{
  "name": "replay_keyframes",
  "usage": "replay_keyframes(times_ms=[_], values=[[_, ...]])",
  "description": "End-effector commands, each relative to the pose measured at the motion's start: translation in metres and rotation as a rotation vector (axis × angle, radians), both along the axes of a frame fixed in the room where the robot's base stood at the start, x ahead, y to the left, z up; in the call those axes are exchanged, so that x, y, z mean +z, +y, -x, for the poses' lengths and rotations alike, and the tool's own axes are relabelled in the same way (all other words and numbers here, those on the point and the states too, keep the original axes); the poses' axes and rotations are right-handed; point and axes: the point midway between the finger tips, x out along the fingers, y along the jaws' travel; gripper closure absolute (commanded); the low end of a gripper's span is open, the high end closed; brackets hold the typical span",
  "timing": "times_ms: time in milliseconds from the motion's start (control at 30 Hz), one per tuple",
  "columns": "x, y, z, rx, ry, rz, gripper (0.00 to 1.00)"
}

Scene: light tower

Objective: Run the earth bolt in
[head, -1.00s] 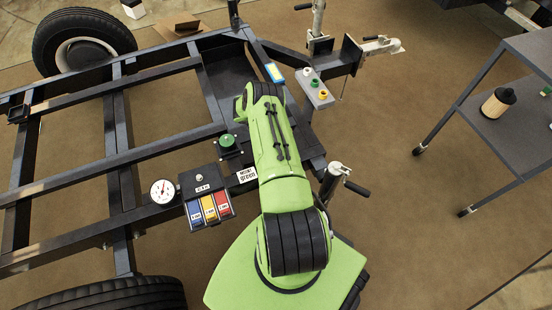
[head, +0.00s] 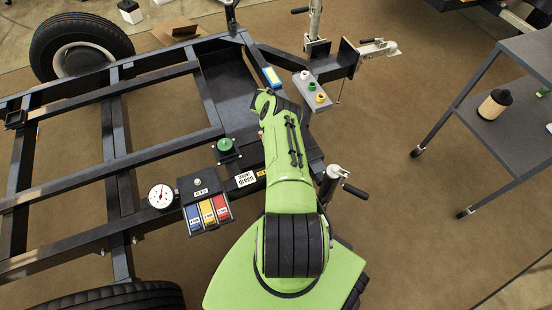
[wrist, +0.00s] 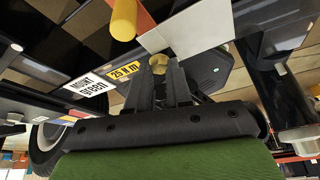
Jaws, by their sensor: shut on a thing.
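My gripper (wrist: 159,78) shows in the wrist view, its two dark fingers close together. A brass-coloured round piece, seemingly the earth bolt (wrist: 158,62), sits between the fingertips. It lies close to the dark frame; I cannot tell whether it is in a hole or how deep. Labels "MOUNT green" (wrist: 88,87) and "25 N m" (wrist: 126,70) are on the frame beside it. In the head view my green arm reaches over the trailer frame (head: 118,160) and hides the gripper and the bolt.
A grey block with coloured caps (head: 318,92) stands beyond my arm. A green button (head: 225,145), a gauge (head: 161,196) and a box with blue, yellow and red flaps (head: 206,203) are on the left. A shelf cart (head: 510,125) stands right. A yellow cylinder (wrist: 124,20) shows above the gripper.

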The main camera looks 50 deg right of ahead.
Motion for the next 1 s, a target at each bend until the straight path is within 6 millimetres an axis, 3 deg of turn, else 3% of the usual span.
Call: replay_keyframes(times_ms=[600, 1000], values=[[0.0064, -0.0042, 0.0054, -0.588, -0.003, 0.001, 1.00], [0.0057, -0.0043, 0.0086, -0.875, -0.003, 0.001, 1.00]])
